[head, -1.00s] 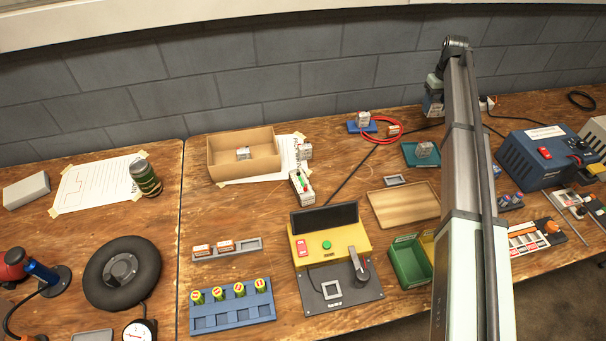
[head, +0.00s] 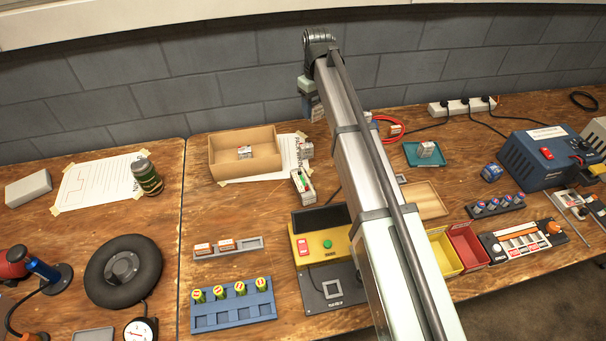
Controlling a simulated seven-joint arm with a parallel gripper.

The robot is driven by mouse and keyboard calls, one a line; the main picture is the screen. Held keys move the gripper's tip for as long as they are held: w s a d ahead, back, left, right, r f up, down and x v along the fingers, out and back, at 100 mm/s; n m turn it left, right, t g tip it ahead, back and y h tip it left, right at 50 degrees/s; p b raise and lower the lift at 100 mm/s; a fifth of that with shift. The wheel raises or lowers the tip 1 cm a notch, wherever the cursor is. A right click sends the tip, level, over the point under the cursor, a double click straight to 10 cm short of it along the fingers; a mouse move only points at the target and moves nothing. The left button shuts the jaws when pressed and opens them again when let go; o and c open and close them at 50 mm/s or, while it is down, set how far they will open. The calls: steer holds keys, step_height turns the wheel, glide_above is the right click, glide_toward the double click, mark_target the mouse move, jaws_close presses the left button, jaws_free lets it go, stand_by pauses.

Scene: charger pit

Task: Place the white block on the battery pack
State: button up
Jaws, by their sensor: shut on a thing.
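The end of my arm with my gripper (head: 314,106) hangs near the back wall, right of the cardboard box. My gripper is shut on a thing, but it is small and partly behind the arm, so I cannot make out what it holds. Small whitish blocks show in several places: one in the cardboard box (head: 244,152), one beside the box (head: 306,149) and one on the teal tray (head: 426,149). I cannot tell which is the task's white block. A narrow pale pack with green and red parts (head: 302,186) lies in front of the box; whether it is the battery pack is unclear.
The open cardboard box (head: 227,172) stands left of my gripper. My arm hides part of the yellow station (head: 310,249) and the wooden tray (head: 430,205). Yellow and red bins (head: 466,249) are at right. The blue battery holder (head: 233,317) is at front left.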

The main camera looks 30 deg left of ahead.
steer(key=s, duration=1)
glide_toward(303, 181)
steer(key=shift+f, duration=2.65)
steer(key=shift+f, duration=0.15)
steer(key=o, duration=1)
step_height(303, 181, up, 12)
steer(key=shift+r, duration=0.15)
